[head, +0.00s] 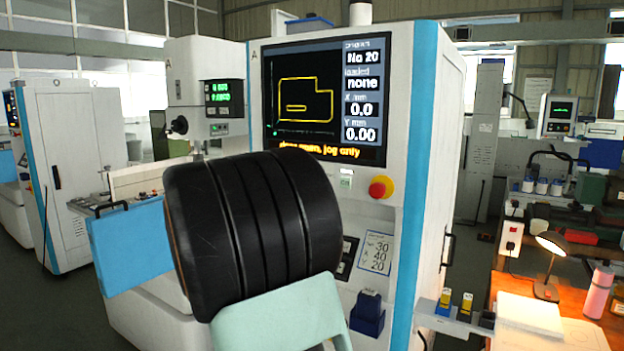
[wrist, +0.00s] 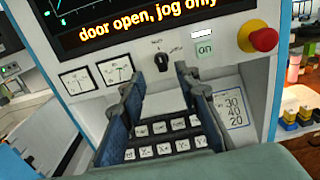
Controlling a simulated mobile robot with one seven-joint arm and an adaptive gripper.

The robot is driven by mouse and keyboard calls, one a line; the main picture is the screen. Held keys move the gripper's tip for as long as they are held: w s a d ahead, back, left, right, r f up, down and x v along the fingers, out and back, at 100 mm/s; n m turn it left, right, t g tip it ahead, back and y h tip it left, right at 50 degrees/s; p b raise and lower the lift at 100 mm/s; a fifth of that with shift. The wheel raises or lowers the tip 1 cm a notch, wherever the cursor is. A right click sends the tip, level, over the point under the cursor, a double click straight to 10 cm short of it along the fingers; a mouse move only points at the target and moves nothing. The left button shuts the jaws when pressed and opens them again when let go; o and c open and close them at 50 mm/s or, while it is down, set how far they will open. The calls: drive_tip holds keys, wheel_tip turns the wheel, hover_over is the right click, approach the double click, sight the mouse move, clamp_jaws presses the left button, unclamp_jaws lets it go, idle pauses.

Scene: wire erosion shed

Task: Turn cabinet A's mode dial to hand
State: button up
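Cabinet A (head: 402,90) is the white and blue machine with the letter A by its screen (head: 325,100). Its mode dial (wrist: 161,62) is a small black knob below the screen in the wrist view, with small labels around it too blurred to read. I cannot tell where it points. My gripper (wrist: 165,92) is open and empty in the wrist view. Its two dark blue fingers stand apart, one to each side, below the dial in the picture. No contact with the dial shows. In the head view my arm hides the dial and my gripper.
Near the dial are the red stop button (wrist: 264,39), green ON button (wrist: 204,48), two gauges (wrist: 115,70) and a keypad (wrist: 170,149). A blue door panel (head: 130,246) stands out at left. A lamp (head: 549,245) stands on the desk at right.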

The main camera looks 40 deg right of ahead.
drive_tip(key=p+x, duration=0.1)
drive_tip(key=x, duration=0.7)
drive_tip(key=shift+d+p, duration=0.2)
drive_tip(key=shift+p, duration=0.1)
clamp_jaws()
